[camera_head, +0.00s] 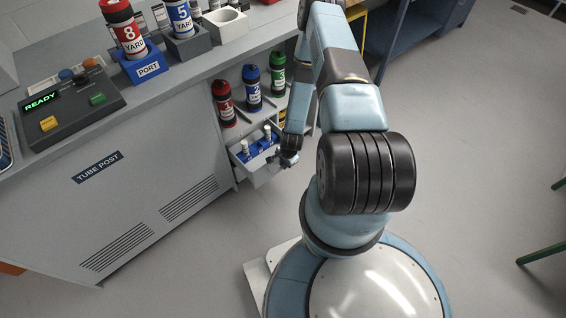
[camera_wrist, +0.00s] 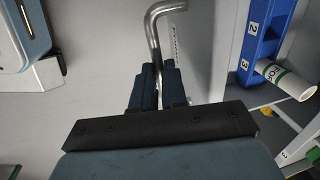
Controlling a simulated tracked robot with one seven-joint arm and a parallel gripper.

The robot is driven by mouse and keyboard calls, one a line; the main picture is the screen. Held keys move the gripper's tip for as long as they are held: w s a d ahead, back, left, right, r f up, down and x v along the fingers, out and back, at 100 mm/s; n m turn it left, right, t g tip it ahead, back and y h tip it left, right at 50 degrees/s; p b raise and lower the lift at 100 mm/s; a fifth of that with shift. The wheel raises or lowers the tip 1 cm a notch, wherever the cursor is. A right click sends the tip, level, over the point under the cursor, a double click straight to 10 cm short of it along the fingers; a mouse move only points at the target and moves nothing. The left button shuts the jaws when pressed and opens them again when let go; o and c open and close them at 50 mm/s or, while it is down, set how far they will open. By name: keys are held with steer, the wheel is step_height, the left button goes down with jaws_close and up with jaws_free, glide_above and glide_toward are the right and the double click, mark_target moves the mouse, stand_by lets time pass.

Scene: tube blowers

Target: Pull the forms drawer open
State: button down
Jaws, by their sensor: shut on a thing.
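The forms drawer (camera_head: 247,172) stands out from the grey cabinet in the head view, below a shelf of canisters. Inside it is a blue rack (camera_head: 249,153) holding white rolls. My gripper (camera_head: 288,159) is at the drawer's front, on its right side. In the wrist view, my gripper's dark blue fingers (camera_wrist: 157,80) are shut on a bent metal handle (camera_wrist: 154,28). The blue rack, with numbers 2 and 3, and a white roll with a green band (camera_wrist: 287,79) show at the right. The fingers hide part of the handle.
Red, blue and green canisters (camera_head: 252,88) stand on the shelf above the drawer. The tube post cabinet (camera_head: 130,215) runs left, with a control box (camera_head: 72,105) and port (camera_head: 141,70) on top. The floor (camera_head: 460,140) to the right is mostly clear.

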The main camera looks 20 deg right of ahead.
steer(key=shift+d, duration=0.1)
steer(key=c, duration=1.2)
jaws_free()
steer(key=shift+o, duration=0.2)
steer(key=shift+r, duration=0.1)
step_height(320, 180, up, 13)
steer(key=s, duration=0.2)
steer(key=shift+s+d+r, duration=0.15)
steer(key=shift+s+d, duration=0.05)
steer(key=shift+d, duration=0.15)
